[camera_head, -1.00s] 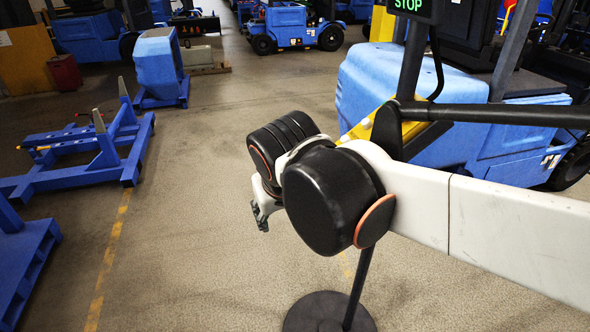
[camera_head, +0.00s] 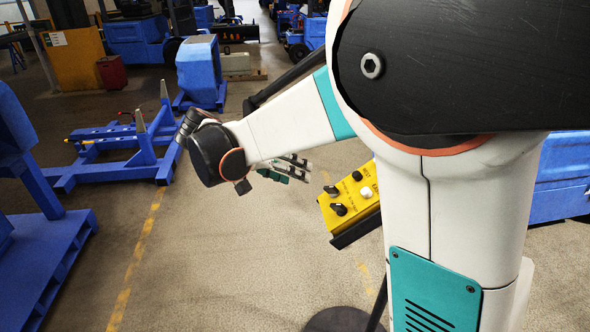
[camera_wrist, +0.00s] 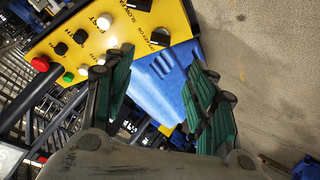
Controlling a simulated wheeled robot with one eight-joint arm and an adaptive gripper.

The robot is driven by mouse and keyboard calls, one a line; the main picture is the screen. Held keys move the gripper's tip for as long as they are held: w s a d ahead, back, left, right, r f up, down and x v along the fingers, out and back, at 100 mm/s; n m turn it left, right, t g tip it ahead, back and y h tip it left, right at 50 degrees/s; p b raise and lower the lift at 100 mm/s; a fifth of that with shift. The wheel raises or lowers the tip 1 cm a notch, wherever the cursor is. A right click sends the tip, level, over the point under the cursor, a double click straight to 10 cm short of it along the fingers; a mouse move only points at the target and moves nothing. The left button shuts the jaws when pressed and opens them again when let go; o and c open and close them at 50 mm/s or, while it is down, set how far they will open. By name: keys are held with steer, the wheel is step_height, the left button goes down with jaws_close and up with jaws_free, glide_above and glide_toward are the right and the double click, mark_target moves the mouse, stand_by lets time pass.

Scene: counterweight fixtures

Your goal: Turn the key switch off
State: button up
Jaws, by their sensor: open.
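The yellow control panel (camera_head: 345,200) is right of my gripper (camera_head: 288,168) in the head view, partly hidden by my arm. Several black knobs, such as one knob (camera_head: 340,210), and a white button (camera_head: 366,192) show on it. In the wrist view the panel (camera_wrist: 112,48) is tilted at the upper left, with a red button (camera_wrist: 40,64), a green button (camera_wrist: 68,77) and a large black switch (camera_wrist: 160,37). I cannot tell which control is the key switch. My gripper (camera_wrist: 162,72) is open and empty, its green-padded fingers apart from the panel.
A blue frame stand (camera_head: 145,150) and a blue rack (camera_head: 50,260) stand at the left. A blue machine (camera_head: 203,72) stands behind. The floor between the stands and the panel is clear. The panel's round dark foot (camera_head: 340,320) is at the bottom.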

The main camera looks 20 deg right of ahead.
mark_target(328, 188)
steer(key=b+x, duration=0.3)
steer(key=x, duration=1)
steer(key=shift+d+f, duration=0.25)
steer(key=c, duration=1.1)
